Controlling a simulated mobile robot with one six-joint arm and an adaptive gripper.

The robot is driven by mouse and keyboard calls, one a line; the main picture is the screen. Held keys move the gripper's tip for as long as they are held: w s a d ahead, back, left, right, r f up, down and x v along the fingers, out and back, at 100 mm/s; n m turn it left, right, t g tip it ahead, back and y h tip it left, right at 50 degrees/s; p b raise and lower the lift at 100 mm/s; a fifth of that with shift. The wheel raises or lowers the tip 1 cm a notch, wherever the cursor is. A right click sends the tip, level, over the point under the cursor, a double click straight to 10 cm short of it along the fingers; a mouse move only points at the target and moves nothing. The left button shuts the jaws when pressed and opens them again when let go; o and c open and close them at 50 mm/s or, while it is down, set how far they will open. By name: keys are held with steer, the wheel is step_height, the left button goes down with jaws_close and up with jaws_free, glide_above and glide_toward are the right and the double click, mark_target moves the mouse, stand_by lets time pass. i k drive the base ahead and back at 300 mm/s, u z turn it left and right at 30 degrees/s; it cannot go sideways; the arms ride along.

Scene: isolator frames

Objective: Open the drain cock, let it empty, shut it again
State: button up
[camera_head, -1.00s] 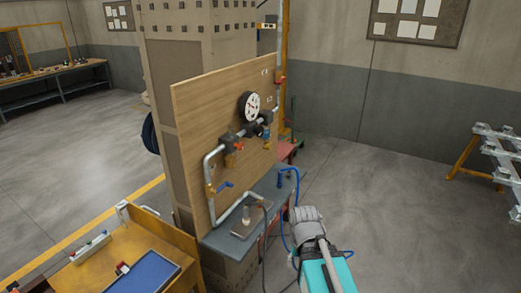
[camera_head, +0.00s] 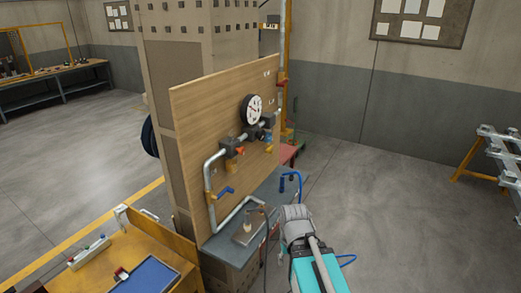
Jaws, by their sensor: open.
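A pipe rig is fixed to a plywood panel (camera_head: 202,110). A small cock with a blue lever (camera_head: 226,190) sits low on the left of the pipe; I take it for the drain cock. Its lever points out to the right. Whether liquid runs from it is too small to tell. Below it, a small pale vessel (camera_head: 247,227) stands on the grey bench (camera_head: 222,240). The grey end of my arm, with my gripper (camera_head: 292,212), is at the bench's right edge, right of the cock and apart from it. Its fingers are not clearly visible.
A round dial gauge (camera_head: 252,108) and an orange-handled fitting (camera_head: 238,150) are higher on the panel. A blue hose (camera_head: 284,180) loops near my arm, and a dark hose (camera_head: 266,222) hangs over the bench edge. A wooden table (camera_head: 180,250) stands left.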

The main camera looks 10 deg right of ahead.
mark_target(269, 145)
steer(key=i, duration=0.85)
steer(key=z, duration=0.05)
